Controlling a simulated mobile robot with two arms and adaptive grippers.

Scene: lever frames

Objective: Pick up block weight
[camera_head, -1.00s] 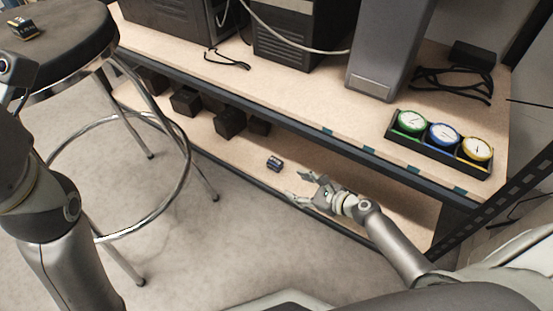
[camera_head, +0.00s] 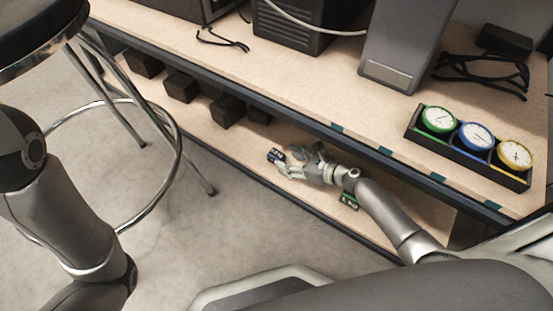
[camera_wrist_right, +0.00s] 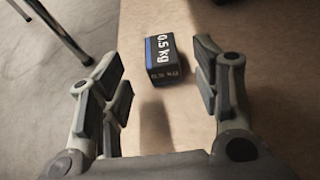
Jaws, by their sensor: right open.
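The block weight is a small dark block with a blue stripe, lying on the lower shelf; in the right wrist view the block weight (camera_wrist_right: 165,58) reads "0.5 kg". It also shows in the head view (camera_head: 275,156), just beyond my right gripper. My right gripper (camera_head: 293,162) reaches over the lower shelf, open and empty. In the right wrist view the block lies ahead of the right gripper's (camera_wrist_right: 165,88) spread fingers, between their lines and apart from them. My left arm shows at the left, but its gripper is out of view.
Several dark blocks (camera_head: 228,111) stand further left on the lower shelf (camera_head: 215,140). A small green-marked block (camera_head: 348,201) lies under my right forearm. The upper shelf (camera_head: 300,95) overhangs, bearing a tray of three dials (camera_head: 466,159). A stool (camera_head: 172,180) stands at the left.

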